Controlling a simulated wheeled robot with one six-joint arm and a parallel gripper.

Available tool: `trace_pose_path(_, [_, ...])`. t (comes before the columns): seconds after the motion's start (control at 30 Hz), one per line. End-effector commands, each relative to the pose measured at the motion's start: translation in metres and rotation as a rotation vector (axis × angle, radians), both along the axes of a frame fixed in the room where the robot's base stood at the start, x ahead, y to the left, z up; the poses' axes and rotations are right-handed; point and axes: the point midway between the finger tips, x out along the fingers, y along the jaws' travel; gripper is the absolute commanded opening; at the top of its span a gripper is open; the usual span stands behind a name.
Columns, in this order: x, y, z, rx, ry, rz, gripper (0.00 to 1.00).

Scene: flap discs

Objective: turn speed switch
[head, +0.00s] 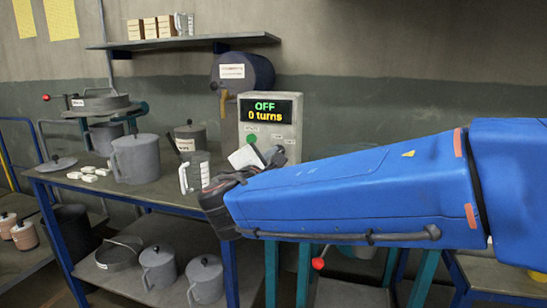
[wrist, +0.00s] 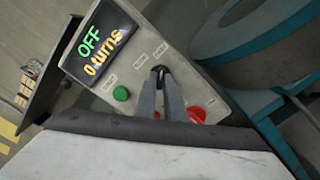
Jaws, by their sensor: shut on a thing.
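The grey control box (head: 285,130) stands on the workbench, its display (head: 266,108) reading "OFF" and "0 turns". In the wrist view the box (wrist: 135,72) appears tilted, with the same readout on its display (wrist: 97,42). A green button (wrist: 121,93) and a red button (wrist: 196,114) are on its face. The small dark speed switch (wrist: 160,70) sits between and above them. My gripper (wrist: 161,78) is shut on the switch, its two grey fingers close together around it. In the head view my gripper (head: 272,156) is in front of the box, partly hidden by my arm.
A measuring jug (head: 189,178) stands close to my wrist, left of it. A barrel (head: 243,75) is behind the box. More pots (head: 158,268) fill the lower shelf.

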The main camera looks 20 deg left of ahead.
Motion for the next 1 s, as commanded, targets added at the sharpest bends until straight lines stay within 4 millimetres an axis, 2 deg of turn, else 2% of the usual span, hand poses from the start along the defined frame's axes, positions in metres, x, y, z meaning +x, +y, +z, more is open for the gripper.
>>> trace_pose_path(0.7, [-0.0002,-0.0004,-0.0013,-0.629,0.001,0.000,0.00])
trace_pose_path(1.0, [-0.0002,-0.0005,-0.0015,-0.843,0.001,0.000,0.00])
